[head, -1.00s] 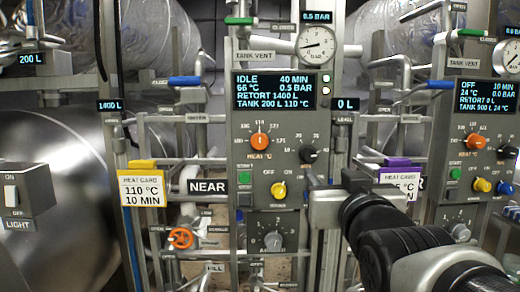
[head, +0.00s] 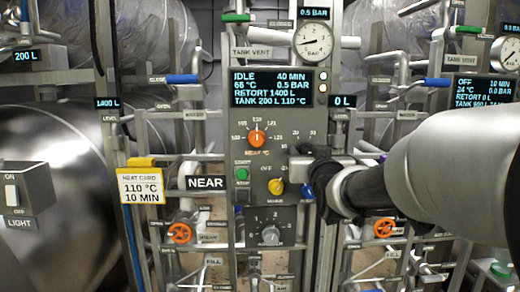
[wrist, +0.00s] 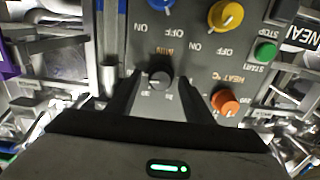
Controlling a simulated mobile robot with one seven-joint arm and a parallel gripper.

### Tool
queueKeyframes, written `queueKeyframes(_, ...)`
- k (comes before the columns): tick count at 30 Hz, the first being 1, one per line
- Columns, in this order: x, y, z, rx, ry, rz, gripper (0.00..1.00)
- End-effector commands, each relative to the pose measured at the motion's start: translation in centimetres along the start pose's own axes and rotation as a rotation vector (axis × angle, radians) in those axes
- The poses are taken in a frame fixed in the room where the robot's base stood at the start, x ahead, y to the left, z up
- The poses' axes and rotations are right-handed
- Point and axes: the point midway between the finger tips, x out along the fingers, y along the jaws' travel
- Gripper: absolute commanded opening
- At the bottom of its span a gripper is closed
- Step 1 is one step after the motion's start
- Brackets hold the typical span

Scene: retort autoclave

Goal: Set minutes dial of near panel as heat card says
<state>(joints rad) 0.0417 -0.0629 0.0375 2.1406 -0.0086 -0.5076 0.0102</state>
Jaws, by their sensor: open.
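The near panel (head: 250,215) has a display (head: 271,88) reading IDLE, 40 MIN. The heat card (head: 141,186) beside it reads 110 °C, 10 MIN. In the wrist view, upside down, the dark minutes dial (wrist: 160,78) lies between the open fingertips of my gripper (wrist: 160,84). I cannot tell whether they touch it. In the head view my gripper (head: 312,168) is in front of the dial and hides most of it, so its pointer cannot be read there.
The orange heat dial (head: 257,138) and yellow knob (head: 276,187) are close to my gripper's left. A lower dial (head: 271,234) sits below. A blue knob (wrist: 159,7) shows in the wrist view. My arm covers much of the far panel to the right.

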Motion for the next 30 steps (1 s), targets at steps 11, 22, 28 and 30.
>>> queueKeyframes(11, 0.63, -0.01, 0.03, 0.0, 0.0, 0.0, 0.47)
queueKeyframes(22, 0.6, 0.0, 0.06, -0.002, 0.0, 0.0, 0.06)
queueKeyframes(28, 0.61, -0.01, 0.26, -0.039, 0.0, 0.0, 0.06)
queueKeyframes(30, 0.62, -0.03, 0.33, -0.068, 0.001, 0.0, 0.06)
